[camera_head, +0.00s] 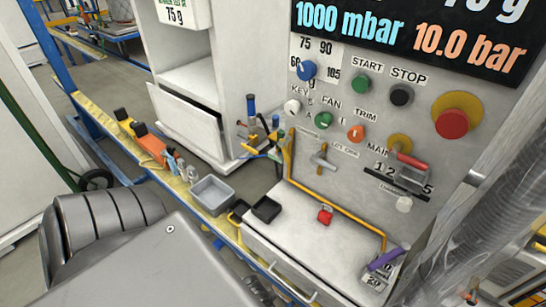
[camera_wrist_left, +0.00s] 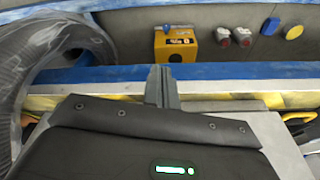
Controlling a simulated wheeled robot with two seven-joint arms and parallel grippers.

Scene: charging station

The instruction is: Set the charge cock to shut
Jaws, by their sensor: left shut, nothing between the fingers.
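On the control panel (camera_head: 440,75) in the head view, a small T-shaped handle (camera_head: 322,158) sits below the round knobs. The small labels near it are too blurred to read, so I cannot tell for sure which handle is the charge cock or how it is set. A purple-handled lever (camera_head: 386,258) with a number plate is at the bench's right front. My left gripper (camera_wrist_left: 162,72) shows only in the left wrist view. Its fingers are shut and empty, in front of a blue rail, apart from the panel's handles. My right gripper is not in view.
A yellow pipe rail (camera_head: 330,199) edges the white bench (camera_head: 290,225). A red item (camera_head: 325,215) and a black tray (camera_head: 266,209) lie on it. A grey bin (camera_head: 212,194) stands left. A yellow box (camera_wrist_left: 175,46) with a blue knob is beyond my left gripper.

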